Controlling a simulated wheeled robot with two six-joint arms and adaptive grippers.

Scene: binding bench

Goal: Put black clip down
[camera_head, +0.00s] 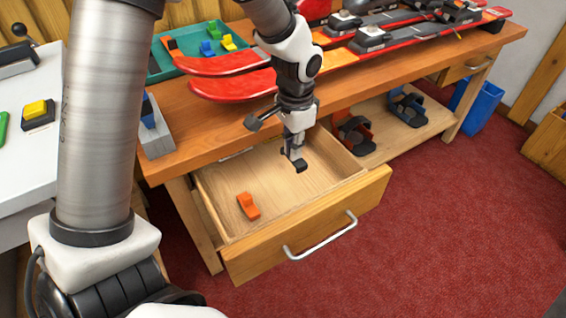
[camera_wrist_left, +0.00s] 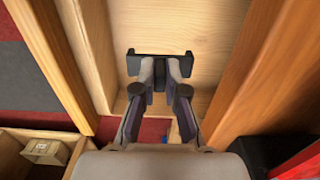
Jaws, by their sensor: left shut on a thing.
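My left gripper (camera_head: 294,150) is shut on the black clip (camera_head: 300,165) and points down over the open drawer (camera_head: 305,233). In the left wrist view the black clip (camera_wrist_left: 160,72) sits between the two fingertips, with the pale wood drawer floor behind it. I cannot tell how far the clip is above that floor. An orange clip (camera_head: 248,206) lies in the drawer, to the left of the black clip and nearer the drawer front. My right gripper is not in view.
The drawer hangs under a wooden bench (camera_head: 180,97) that carries red skis (camera_head: 235,85) and a teal tray (camera_head: 158,68) with colored clips. Bindings sit on the lower shelf (camera_head: 385,138). The drawer floor around the orange clip is bare. A blue bin (camera_head: 482,106) stands right.

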